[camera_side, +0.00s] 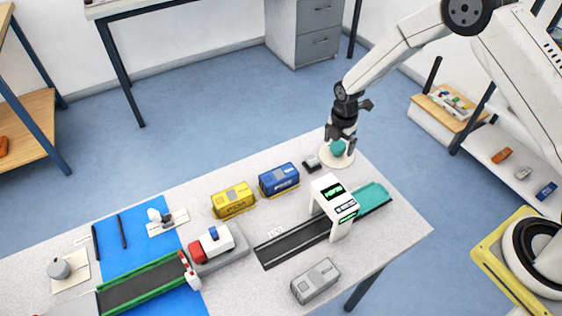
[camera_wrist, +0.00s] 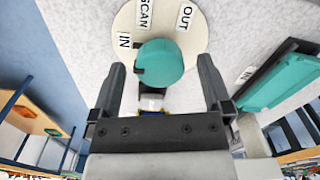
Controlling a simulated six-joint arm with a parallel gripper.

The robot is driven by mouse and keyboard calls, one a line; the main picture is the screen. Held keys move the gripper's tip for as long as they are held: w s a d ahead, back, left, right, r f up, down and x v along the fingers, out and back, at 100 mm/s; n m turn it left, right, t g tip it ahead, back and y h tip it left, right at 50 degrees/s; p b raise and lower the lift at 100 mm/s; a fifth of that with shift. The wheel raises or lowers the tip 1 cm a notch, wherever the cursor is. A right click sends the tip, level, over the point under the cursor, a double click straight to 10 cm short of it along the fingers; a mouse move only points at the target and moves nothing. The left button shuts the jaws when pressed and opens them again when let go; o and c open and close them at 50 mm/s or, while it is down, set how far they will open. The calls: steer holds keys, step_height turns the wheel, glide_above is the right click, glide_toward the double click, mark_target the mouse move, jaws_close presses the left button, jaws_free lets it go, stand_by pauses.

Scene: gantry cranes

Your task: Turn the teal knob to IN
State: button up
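The teal knob (camera_side: 338,147) sits on a round cream dial plate (camera_side: 326,157) at the table's far right. In the wrist view the knob (camera_wrist: 161,64) lies between the two fingertips of my gripper (camera_wrist: 162,62), with a gap on each side. My gripper (camera_side: 342,138) points down over the knob in the side view and is open. The IN label (camera_wrist: 125,40) is at the plate's upper left, SCAN (camera_wrist: 146,12) at the top and OUT (camera_wrist: 185,17) at the upper right. A small dark mark shows at the knob's left edge, below IN; the pointer is not clear.
A blue wagon (camera_side: 279,180) and yellow wagon (camera_side: 233,200) stand farther left. A white scanner arch (camera_side: 334,205) spans a dark track (camera_side: 291,240) in front, with a teal section (camera_side: 374,197) at its right end.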

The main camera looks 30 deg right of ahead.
mark_target(339, 144)
steer(key=shift+r, duration=0.1)
steer(key=shift+r, duration=3.8)
steer(key=shift+s+d+r+m, duration=0.1)
steer(key=shift+s+r+m, duration=0.45)
steer(key=shift+r+m, duration=0.15)
steer(key=s+d+r+m+t, duration=0.1)
steer(key=s+r+m, duration=0.3)
steer(key=s+m, duration=0.6)
steer(key=s+r+m+t, duration=0.1)
steer(key=s+r+m, duration=0.3)
steer(key=s+m, duration=0.5)
steer(key=shift+s+d+r+m+t, duration=0.3)
steer(key=shift+s+d+r+m, duration=0.05)
steer(key=shift+s+d+m, duration=0.05)
